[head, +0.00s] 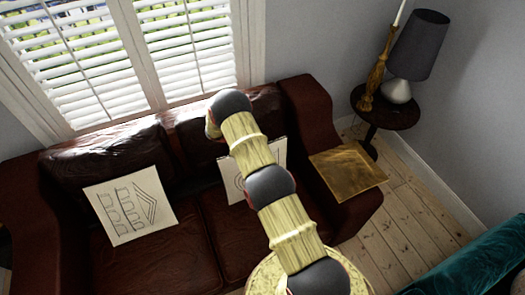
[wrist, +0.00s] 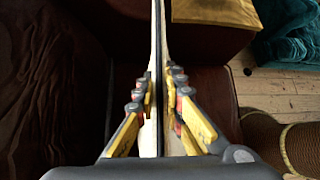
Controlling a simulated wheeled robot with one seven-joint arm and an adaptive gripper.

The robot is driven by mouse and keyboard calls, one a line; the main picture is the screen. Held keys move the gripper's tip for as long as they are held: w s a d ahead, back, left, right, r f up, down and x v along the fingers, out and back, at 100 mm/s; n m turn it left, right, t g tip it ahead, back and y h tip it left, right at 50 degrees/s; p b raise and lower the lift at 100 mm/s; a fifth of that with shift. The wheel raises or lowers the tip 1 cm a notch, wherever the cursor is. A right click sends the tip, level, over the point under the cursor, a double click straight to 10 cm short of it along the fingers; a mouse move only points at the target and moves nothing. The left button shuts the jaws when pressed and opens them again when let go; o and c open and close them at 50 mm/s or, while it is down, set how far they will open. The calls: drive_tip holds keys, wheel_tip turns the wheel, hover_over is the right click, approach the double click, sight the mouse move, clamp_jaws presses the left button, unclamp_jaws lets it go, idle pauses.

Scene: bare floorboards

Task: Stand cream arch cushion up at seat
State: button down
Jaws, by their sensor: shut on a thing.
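A cream cushion with dark curved line drawing (head: 236,186) is in the middle of the brown leather sofa, partly hidden behind my arm in the head view. In the wrist view a thin pale cushion (wrist: 158,45) is seen edge-on, upright between the fingers; it appears to be this same cushion. My gripper (wrist: 158,82) is shut on it, with one finger on each side. The fingers are hidden in the head view. The sofa seat (head: 150,262) lies below. How the cushion's lower edge meets the seat is hidden.
Another cream cushion with drawn arches and buildings (head: 130,205) leans at the sofa's left. A gold cushion (head: 347,174) lies on the right armrest. A round side table (head: 385,110) with a lamp (head: 418,45) and candlestick stands behind. Teal upholstery (head: 475,258) is at right.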

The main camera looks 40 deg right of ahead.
drive_tip(key=f+b, duration=0.1)
drive_tip(key=w+f+b, duration=0.2)
drive_tip(key=shift+w+d+f, duration=0.2)
drive_tip(key=shift+d+f, duration=0.1)
drive_tip(key=shift+f, duration=0.05)
drive_tip(key=shift+w+d+f+b, duration=0.1)
drive_tip(key=shift+w+f+b, duration=0.2)
drive_tip(key=shift+f+b, duration=0.55)
drive_tip(key=shift+r, duration=0.15)
drive_tip(key=c, duration=1.8)
unclamp_jaws()
drive_tip(key=v, duration=1.2)
drive_tip(key=shift+s, duration=0.1)
